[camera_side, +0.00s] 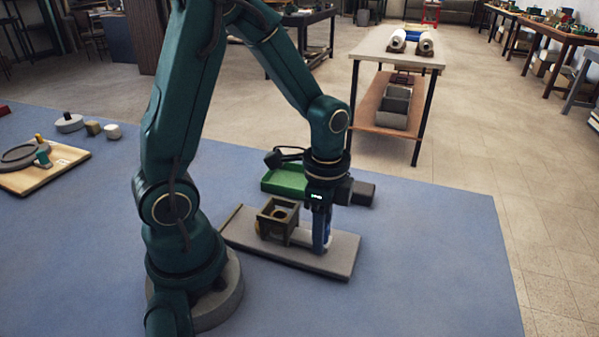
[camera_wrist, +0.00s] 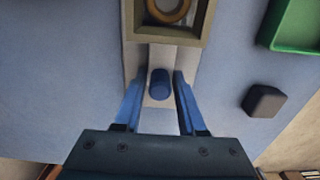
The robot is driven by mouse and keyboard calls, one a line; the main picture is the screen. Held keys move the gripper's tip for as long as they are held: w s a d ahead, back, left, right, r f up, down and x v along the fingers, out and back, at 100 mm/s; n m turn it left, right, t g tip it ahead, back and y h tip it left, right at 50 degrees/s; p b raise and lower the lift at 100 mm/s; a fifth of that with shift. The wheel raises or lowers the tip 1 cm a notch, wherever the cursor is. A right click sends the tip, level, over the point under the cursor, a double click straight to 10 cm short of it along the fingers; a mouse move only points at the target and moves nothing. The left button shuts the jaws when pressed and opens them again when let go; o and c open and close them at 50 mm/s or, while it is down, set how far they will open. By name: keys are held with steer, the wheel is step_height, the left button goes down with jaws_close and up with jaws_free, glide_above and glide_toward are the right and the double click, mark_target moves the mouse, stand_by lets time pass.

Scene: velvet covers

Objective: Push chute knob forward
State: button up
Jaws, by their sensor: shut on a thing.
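The chute is a grey board (camera_side: 343,257) with a brown open-topped frame (camera_side: 267,222) on it. The frame also shows at the top of the wrist view (camera_wrist: 199,28), with a tan ring (camera_wrist: 183,14) inside it. The blue round chute knob (camera_wrist: 159,84) stands on a pale strip just on the near side of the frame. My gripper (camera_wrist: 161,76) points down with its blue fingers on either side of the knob, shut on it. In the side view my gripper (camera_side: 320,250) is low over the board, right of the frame, and hides the knob.
A green tray (camera_side: 275,182) lies behind the board, with a dark block (camera_side: 363,193) to its right. A wooden board (camera_side: 60,175) with a grey ring and small parts lies at the far left. The blue mat (camera_side: 440,240) is clear to the right.

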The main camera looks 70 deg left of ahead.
mark_target(306, 236)
steer(key=shift+s+a, duration=1)
steer(key=shift+a, duration=0.05)
steer(key=o, duration=1.5)
steer(key=shift+c, duration=0.2)
steer(key=shift+r, duration=0.1)
steer(key=shift+r, duration=3.4)
steer(key=s+d+r+n+t, duration=0.4)
steer(key=d+r+n+t, duration=0.1)
steer(key=n, duration=0.4)
steer(key=shift+d+r+t, duration=0.2)
steer(key=shift+r+t, duration=0.1)
steer(key=shift+r, duration=0.35)
